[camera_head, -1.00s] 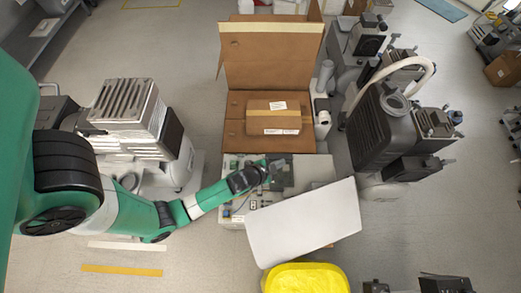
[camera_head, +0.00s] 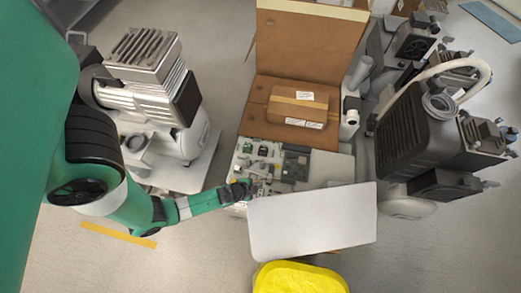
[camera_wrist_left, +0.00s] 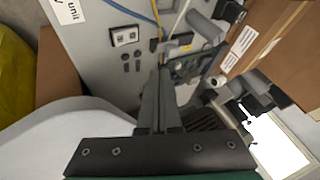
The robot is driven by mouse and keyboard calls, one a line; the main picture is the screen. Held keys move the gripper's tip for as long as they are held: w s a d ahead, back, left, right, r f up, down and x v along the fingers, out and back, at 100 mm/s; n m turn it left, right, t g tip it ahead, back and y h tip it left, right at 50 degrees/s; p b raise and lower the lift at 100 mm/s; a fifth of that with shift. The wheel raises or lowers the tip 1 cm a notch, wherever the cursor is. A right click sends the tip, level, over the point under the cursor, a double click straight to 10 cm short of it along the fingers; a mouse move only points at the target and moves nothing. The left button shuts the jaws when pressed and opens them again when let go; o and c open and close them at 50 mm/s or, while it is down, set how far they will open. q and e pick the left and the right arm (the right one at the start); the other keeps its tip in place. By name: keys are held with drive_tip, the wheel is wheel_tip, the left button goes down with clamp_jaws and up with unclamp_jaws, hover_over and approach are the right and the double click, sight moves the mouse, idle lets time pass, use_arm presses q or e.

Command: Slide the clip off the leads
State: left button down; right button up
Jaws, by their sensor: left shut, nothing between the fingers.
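My left gripper (camera_head: 247,188) is at the left front edge of an opened unit (camera_head: 335,168) with small parts and a dark block inside. In the left wrist view its fingers (camera_wrist_left: 158,75) are together and empty, pointing at the light panel. A blue lead (camera_wrist_left: 132,13) and a yellow lead (camera_wrist_left: 153,45) run along this panel, close to the fingertips. Small grey and dark fittings (camera_wrist_left: 185,50) sit just beyond; I cannot tell which one is the clip. My right gripper is not in view.
Behind stands an open cardboard box (camera_head: 310,40) with a taped parcel (camera_head: 300,105). Compressors stand left (camera_head: 150,70) and right (camera_head: 415,130). A white switch plate (camera_wrist_left: 125,36) is on the panel.

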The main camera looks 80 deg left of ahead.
sight(271, 181)
use_arm(q)
drive_tip(key=b+x, duration=0.5)
drive_tip(key=x, duration=0.3)
drive_tip(key=shift+a+f, duration=0.1)
drive_tip(key=shift+w, duration=0.1)
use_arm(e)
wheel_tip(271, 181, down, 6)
